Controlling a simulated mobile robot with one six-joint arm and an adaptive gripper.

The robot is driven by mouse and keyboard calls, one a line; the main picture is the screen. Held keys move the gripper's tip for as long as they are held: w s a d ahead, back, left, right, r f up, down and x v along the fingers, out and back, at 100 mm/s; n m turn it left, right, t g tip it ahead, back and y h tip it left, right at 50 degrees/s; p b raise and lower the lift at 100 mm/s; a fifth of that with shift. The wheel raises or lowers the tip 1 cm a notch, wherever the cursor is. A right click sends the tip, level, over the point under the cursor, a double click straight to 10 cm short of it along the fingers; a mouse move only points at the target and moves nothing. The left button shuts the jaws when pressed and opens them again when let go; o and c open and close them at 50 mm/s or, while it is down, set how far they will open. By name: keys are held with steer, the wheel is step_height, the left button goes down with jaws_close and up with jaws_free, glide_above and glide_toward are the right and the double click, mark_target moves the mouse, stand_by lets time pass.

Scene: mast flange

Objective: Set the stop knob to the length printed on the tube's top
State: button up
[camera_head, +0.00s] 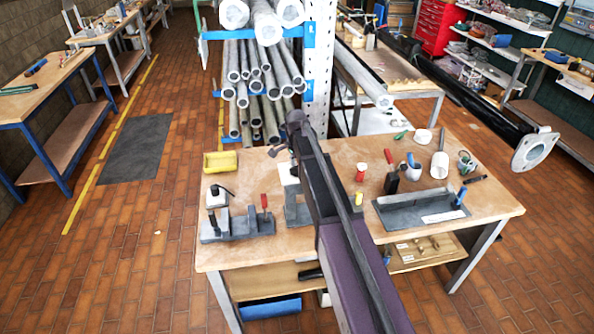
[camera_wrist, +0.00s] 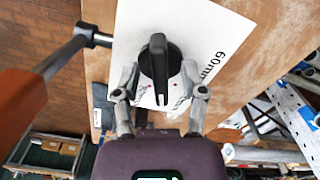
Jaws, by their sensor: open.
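In the wrist view a black stop knob (camera_wrist: 160,62) with a raised ridge sits on a white plate (camera_wrist: 125,30). The ridge runs roughly up and down the picture, with a small pale mark at its lower end. "60mm" is printed to the knob's right; other red and dark print below is partly hidden by my fingers. My gripper (camera_wrist: 160,74) is open, one finger on each side of the knob; I cannot tell if they touch it. I cannot pick out the tube with a printed top for certain, and no length on it is readable.
The wooden workbench (camera_head: 225,255) carries a grey fixture (camera_head: 237,228) at left, a yellow bin (camera_head: 221,162), a grey tray (camera_head: 405,213) and several small tools at right. Racked tubes (camera_head: 257,85) stand behind. In the wrist view a rod with an orange-brown handle (camera_wrist: 22,105) is at left.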

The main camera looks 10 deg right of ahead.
steer(key=shift+f, duration=0.2)
jaws_close()
steer(key=shift+d, duration=0.1)
steer(key=shift+n, duration=0.3)
steer(key=n, duration=0.3)
steer(key=shift+s+n, duration=0.15)
steer(key=shift+n, duration=0.25)
steer(key=n, duration=0.4)
steer(key=shift+s+d+n, duration=0.1)
steer(key=shift+n, duration=0.2)
stand_by(0.3)
